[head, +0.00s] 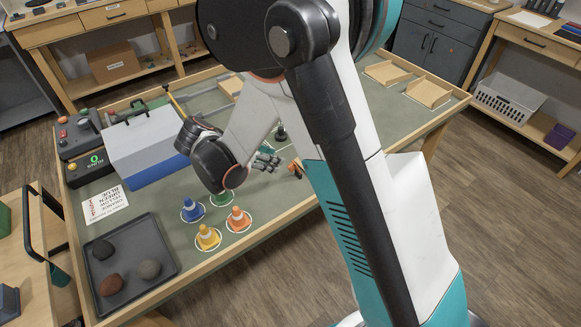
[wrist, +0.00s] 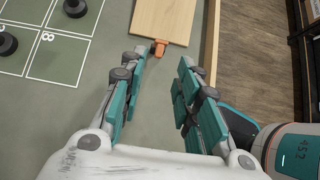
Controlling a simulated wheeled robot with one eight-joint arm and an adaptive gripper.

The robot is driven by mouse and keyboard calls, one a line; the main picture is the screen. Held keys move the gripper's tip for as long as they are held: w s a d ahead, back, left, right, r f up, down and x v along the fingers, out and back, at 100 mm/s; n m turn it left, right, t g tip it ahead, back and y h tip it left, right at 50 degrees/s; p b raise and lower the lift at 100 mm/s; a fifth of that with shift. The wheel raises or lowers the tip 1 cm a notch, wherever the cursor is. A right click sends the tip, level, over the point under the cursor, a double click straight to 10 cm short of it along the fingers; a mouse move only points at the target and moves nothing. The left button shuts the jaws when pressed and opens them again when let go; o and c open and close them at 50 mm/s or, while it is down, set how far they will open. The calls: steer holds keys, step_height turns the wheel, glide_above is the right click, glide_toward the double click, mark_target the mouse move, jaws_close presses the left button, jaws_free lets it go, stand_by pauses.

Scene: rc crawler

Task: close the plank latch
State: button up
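A light wooden plank (wrist: 174,18) lies at the top of the wrist view. A small orange piece (wrist: 160,47), which looks like the latch, sits at its near end. I cannot tell the latch's exact position against the plank. My gripper (wrist: 162,62) is open and empty, its teal-padded fingers on either side of the gap, with the orange piece just beyond the fingertips. In the head view my gripper (head: 268,160) is small and low over the green table, and an orange piece (head: 296,168) shows beside it. My arm hides much of that area.
The green table (head: 180,215) has a raised wooden rim (wrist: 211,45). Several cones (head: 207,237), a tray of rocks (head: 162,250) and a grey-blue box (head: 145,150) stand left of my gripper. A marked grid with black round pieces (wrist: 75,7) lies left in the wrist view.

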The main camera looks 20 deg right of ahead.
mark_target(291, 165)
steer(key=b+x, duration=0.3)
steer(key=x, duration=0.7)
steer(key=shift+d+f, duration=0.25)
steer(key=shift+f, duration=0.05)
steer(key=shift+c, duration=0.2)
jaws_close()
